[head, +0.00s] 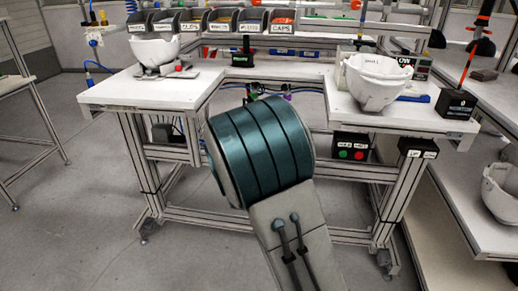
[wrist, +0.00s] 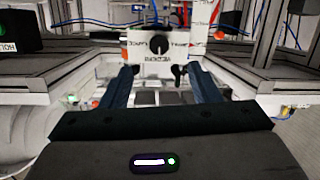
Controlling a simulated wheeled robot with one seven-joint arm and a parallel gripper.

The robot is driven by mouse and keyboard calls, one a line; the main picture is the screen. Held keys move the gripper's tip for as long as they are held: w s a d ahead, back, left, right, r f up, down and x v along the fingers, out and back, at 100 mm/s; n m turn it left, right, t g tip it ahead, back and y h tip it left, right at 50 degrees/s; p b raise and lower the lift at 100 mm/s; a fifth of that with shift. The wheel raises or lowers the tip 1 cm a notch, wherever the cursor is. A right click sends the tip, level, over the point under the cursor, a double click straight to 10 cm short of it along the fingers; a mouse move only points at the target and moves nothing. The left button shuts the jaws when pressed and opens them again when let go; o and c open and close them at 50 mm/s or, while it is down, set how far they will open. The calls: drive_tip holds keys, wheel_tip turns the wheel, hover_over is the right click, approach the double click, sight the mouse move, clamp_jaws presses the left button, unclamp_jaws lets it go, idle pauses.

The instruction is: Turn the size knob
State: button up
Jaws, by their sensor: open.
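A round dark knob (wrist: 156,43) sits on a white panel (wrist: 131,47) in the upper middle of the wrist view. Small lettering surrounds it, too small to read with certainty. My gripper (wrist: 154,74) is open, with its two blue fingers apart and nothing seen between them. The knob appears ahead of the fingers, above the gap between their tips, and apart from them. In the head view my own arm covers the middle, and neither the gripper nor the knob can be made out.
A white workbench (head: 145,92) spans the head view, with white helmet shells (head: 153,50) on it at left and right (head: 372,84). A box with red and green buttons (head: 351,147) hangs below its right side. Bench frames flank the gripper; the floor in front is clear.

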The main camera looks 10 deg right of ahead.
drive_tip(key=w+d+t, duration=0.1)
drive_tip(key=w, duration=0.6)
drive_tip(key=w+d+f+t+h+b, duration=0.1)
drive_tip(key=w+d, duration=0.1)
drive_tip(key=w, duration=0.5)
drive_tip(key=shift+d+h+b, duration=0.3)
drive_tip(key=shift+w+f, duration=0.1)
drive_tip(key=c, duration=1)
